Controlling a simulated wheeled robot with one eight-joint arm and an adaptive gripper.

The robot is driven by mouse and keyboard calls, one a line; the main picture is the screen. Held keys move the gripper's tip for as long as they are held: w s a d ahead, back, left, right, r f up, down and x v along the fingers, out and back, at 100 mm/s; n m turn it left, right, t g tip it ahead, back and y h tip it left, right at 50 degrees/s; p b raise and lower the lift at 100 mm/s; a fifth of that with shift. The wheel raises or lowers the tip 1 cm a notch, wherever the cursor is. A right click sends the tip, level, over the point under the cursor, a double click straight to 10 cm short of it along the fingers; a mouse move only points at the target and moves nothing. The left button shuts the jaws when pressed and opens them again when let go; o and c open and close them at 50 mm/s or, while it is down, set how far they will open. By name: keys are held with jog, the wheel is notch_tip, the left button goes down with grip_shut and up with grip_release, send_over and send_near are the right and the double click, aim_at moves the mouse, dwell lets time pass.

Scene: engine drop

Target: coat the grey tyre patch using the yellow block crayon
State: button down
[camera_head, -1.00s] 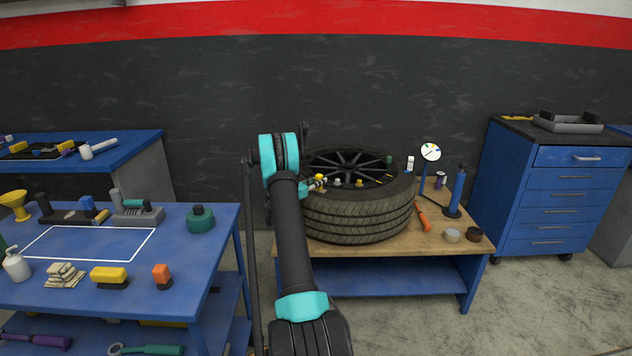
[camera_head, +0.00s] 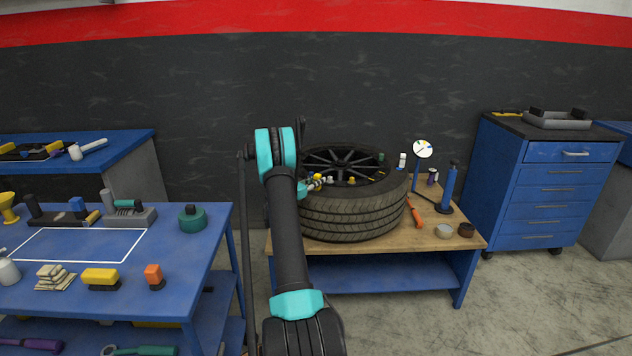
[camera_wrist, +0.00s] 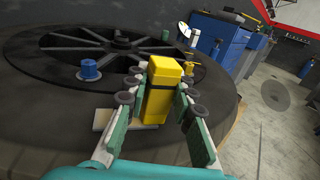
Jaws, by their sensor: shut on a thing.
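My gripper (camera_wrist: 158,112) is shut on the yellow block crayon (camera_wrist: 160,92), which stands between the fingers in the wrist view and shows dark bands. In the head view my gripper (camera_head: 318,184) is small, over the near left part of the tyre (camera_head: 350,212), with a bit of yellow at its tip. The tyre lies flat on the wooden-topped bench. A pale grey patch (camera_wrist: 104,118) shows on the tyre just left of the crayon in the wrist view, partly hidden by the left finger. I cannot tell whether the crayon touches the tyre.
A round gauge (camera_head: 423,149), a blue pump (camera_head: 449,188) and an orange-handled tool (camera_head: 414,212) stand or lie right of the tyre. A blue cap (camera_wrist: 89,70) sits on the wheel. A blue table (camera_head: 172,262) with several items is at left.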

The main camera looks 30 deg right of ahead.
jog(key=shift+s+d, duration=0.1)
jog(key=shift+s, duration=0.05)
jog(key=shift+r, duration=0.4)
jog(key=shift+s+d, duration=0.4)
jog(key=shift+s, duration=0.3)
jog(key=shift+f, duration=0.4)
